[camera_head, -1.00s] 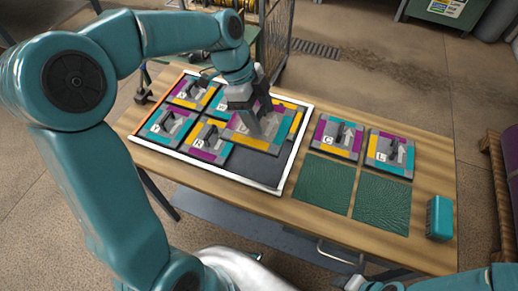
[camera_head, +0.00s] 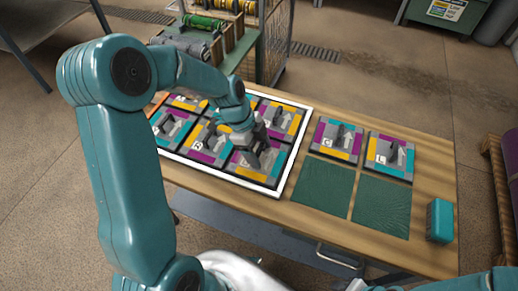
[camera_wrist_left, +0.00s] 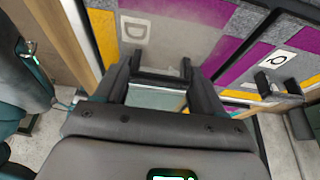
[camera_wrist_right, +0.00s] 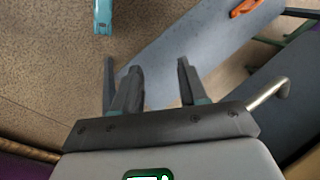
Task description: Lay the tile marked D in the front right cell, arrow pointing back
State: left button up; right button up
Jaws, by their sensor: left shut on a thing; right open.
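The tile marked D (camera_head: 277,165), with purple, yellow and teal borders, is at the front right cell of the white-rimmed frame (camera_head: 293,168). My left gripper (camera_head: 250,156) is over it, shut on its raised handle; the fingers and arm hide part of the tile. In the left wrist view the D label (camera_wrist_left: 135,30) shows beside the fingers. Whether the tile rests fully flat cannot be told. The arrow is mostly covered. My right gripper (camera_wrist_right: 155,78) is open and empty, away from the frame.
Other tiles fill the frame's visible cells around it. Tile C (camera_head: 335,139) and tile L (camera_head: 389,156) lie to the right, behind two green mats (camera_head: 323,184). A teal block (camera_head: 440,221) stands at the table's right end. A cage cart (camera_head: 274,45) stands behind.

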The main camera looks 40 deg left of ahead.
pick_arm(q)
jog(key=shift+f, duration=0.1)
jog(key=shift+f+b, duration=0.15)
jog(key=shift+b, duration=0.15)
jog(key=o, duration=1.3)
jog(key=shift+r, duration=0.2)
jog(key=shift+w+a+r+p, duration=0.1)
jog(key=shift+r+p, duration=0.15)
jog(key=shift+p, duration=0.1)
jog(key=v, duration=1.1)
jog(key=shift+a+r, duration=0.2)
jog(key=shift+r, duration=0.05)
jog(key=shift+r, duration=0.1)
